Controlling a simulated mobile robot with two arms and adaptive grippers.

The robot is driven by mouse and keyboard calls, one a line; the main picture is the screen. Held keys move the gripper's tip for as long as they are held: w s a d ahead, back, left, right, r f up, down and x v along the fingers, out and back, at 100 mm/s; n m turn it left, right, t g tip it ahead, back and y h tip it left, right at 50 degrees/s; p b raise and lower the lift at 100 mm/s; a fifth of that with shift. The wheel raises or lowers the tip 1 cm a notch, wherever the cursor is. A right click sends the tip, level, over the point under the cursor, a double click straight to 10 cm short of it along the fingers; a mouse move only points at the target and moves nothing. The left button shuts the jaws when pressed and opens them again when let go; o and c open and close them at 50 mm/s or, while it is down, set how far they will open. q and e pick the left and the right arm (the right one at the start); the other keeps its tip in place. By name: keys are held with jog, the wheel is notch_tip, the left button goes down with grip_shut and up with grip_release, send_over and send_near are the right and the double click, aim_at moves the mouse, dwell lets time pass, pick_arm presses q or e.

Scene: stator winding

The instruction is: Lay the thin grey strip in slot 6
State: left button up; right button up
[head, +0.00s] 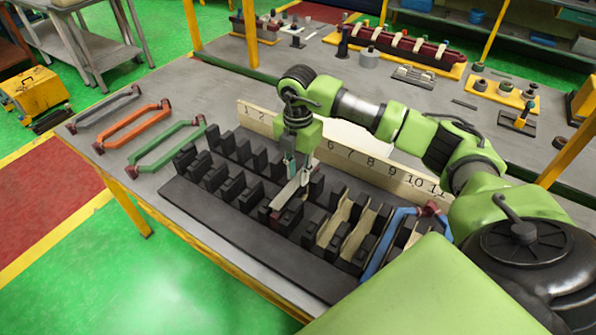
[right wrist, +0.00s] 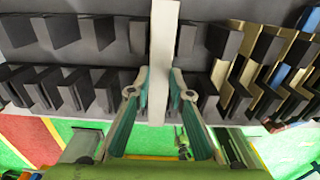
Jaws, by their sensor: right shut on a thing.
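The thin grey strip (right wrist: 164,50) is held between the fingers of my right gripper (right wrist: 158,92). In the head view my right gripper (head: 295,162) points down over the middle of the black slotted block (head: 232,232), with the strip (head: 289,193) at its fingertips. The strip runs lengthwise along the gap direction, between dark teeth on both sides in the wrist view. I cannot tell whether it touches the slot floor. The number board (head: 352,160) stands behind the block; the 6 shows just right of the gripper, while my arm hides several lower numbers. My left gripper is out of view.
Beige liners (head: 334,222) lie in slots right of the gripper. A blue coil (head: 388,243) sits at the block's right end. Grey (head: 104,108), orange (head: 133,126) and green (head: 165,145) coils lie on the table's left side. Behind is another bench with parts.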

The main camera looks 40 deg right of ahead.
aim_at(298, 179)
jog(key=shift+f+b, duration=0.3)
jog(key=shift+f, duration=0.15)
jog(key=shift+f+b, duration=0.4)
jog(key=shift+f, duration=0.1)
jog(key=shift+f+b, duration=0.45)
jog(key=shift+f, duration=0.2)
dwell(0.8)
jog(key=o, duration=1)
jog(key=shift+o, duration=0.2)
jog(key=shift+r, duration=0.25)
jog(key=shift+r+p, duration=0.5)
jog(key=shift+p, duration=0.05)
jog(key=shift+r, duration=0.1)
